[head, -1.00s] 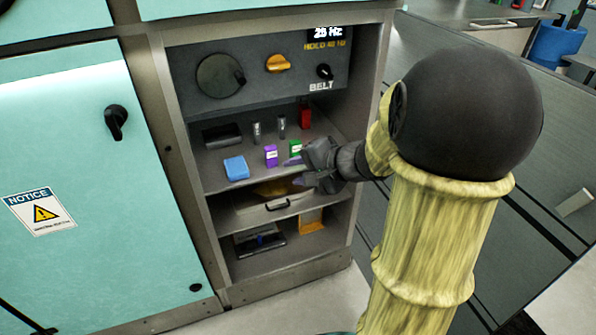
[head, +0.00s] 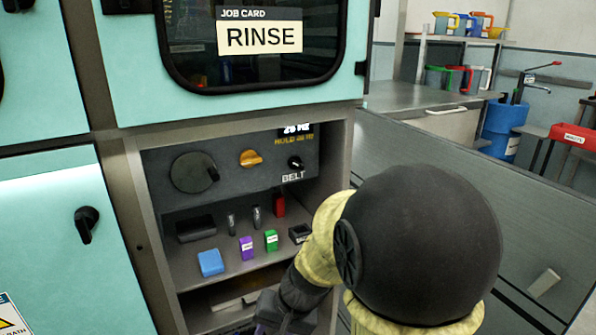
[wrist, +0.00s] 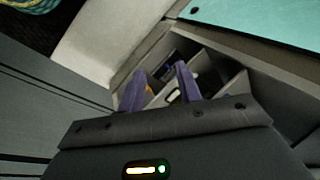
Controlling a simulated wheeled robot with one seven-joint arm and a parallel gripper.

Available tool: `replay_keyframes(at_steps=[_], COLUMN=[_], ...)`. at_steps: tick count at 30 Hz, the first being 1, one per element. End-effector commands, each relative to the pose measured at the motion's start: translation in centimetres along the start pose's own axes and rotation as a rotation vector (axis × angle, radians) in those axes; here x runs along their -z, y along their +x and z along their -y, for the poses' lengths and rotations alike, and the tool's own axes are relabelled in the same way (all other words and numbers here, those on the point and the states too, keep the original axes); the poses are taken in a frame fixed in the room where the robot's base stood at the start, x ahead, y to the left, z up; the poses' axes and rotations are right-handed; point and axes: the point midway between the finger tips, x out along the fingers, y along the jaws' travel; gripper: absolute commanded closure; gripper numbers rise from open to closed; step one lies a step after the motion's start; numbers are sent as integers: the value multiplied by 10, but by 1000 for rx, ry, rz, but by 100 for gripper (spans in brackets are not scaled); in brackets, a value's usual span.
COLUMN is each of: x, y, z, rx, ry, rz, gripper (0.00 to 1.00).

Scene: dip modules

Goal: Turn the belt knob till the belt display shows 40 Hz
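The belt knob (head: 295,163) is a small black dial with a white mark, just above the word BELT on the grey panel (head: 215,180). The belt display (head: 297,129) at the panel's top right shows white digits, apparently in the twenties of Hz, too blurred to read surely. An amber line below it is also hard to read. My gripper (wrist: 158,85) is open in the wrist view, its two purple fingers apart with nothing between them. In the head view it is low by the cabinet front, below and apart from the knob, partly cut off by the lower edge.
A large black dial (head: 194,173) and an orange knob (head: 250,158) share the panel. The shelf below holds a blue block (head: 210,262), purple box (head: 246,249), green box (head: 271,240) and red item (head: 279,206). Cabinet side walls enclose the recess.

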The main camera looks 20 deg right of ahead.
Motion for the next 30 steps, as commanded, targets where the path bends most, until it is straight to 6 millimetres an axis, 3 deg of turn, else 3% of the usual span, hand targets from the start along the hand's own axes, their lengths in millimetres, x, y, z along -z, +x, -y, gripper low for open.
replay_keyframes(at_steps=[6,12,30], x=[-25,-30,-30], y=[1,-1,-1], z=[-17,-21,-22], rx=[-200,-290,-306], ry=[-275,-469,-511], rz=[-9,-48,-57], gripper=[65,65,65])
